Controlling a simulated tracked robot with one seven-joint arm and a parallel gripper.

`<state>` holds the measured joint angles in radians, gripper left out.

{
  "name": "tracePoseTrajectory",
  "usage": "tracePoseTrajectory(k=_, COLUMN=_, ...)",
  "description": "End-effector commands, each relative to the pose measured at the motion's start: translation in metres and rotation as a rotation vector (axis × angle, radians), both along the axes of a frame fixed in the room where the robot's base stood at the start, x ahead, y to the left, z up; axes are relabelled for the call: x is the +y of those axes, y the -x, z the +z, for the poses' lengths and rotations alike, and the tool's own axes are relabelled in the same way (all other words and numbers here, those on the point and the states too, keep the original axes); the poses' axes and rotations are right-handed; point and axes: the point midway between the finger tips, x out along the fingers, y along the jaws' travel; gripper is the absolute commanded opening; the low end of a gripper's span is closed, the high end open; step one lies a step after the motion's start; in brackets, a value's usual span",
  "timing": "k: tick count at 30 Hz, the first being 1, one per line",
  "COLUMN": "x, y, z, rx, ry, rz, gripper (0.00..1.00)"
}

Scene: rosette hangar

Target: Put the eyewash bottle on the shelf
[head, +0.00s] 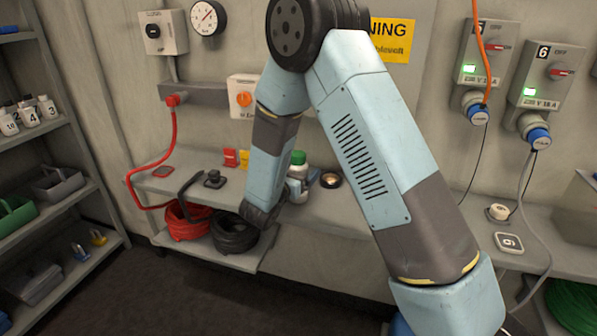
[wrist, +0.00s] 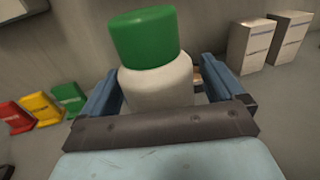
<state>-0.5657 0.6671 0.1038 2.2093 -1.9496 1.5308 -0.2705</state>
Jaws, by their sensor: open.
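The eyewash bottle, white with a green cap (head: 298,158), stands on the grey wall ledge (head: 345,212) in the head view, partly hidden by my gripper. In the wrist view the bottle (wrist: 155,62) is large and upright, slightly tilted in the picture. My gripper (wrist: 158,88) is open, with one blue finger on each side of the bottle's body; contact cannot be told. In the head view my gripper (head: 300,186) is at the ledge, partly covered by my arm. A shelf unit (head: 62,130) stands at the left, with numbered white bottles (head: 30,113) on an upper board.
Red and black cable coils (head: 188,220) lie on the lower board below the ledge. Red and yellow blocks (head: 231,158) and a dark round item (head: 331,179) stand near the bottle. Green and grey bins (head: 15,213) fill part of the left shelf. The dark floor between is clear.

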Motion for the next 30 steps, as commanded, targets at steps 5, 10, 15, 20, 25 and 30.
tracePoseTrajectory(k=5, x=0.018, y=0.026, z=0.000, rx=0.001, ry=0.001, rz=0.005, gripper=0.95)
tracePoseTrajectory(k=10, x=0.035, y=0.055, z=0.000, rx=0.000, ry=0.000, rz=0.005, gripper=0.95)
tracePoseTrajectory(k=15, x=0.049, y=0.079, z=0.000, rx=0.000, ry=0.000, rz=0.005, gripper=0.95)
tracePoseTrajectory(k=20, x=0.057, y=0.093, z=0.000, rx=0.000, ry=0.000, rz=0.004, gripper=0.95)
tracePoseTrajectory(k=25, x=0.060, y=0.097, z=0.000, rx=0.000, ry=0.000, rz=0.002, gripper=0.95)
tracePoseTrajectory(k=30, x=0.055, y=0.097, z=0.004, rx=-0.002, ry=-0.011, rz=-0.015, gripper=0.95)
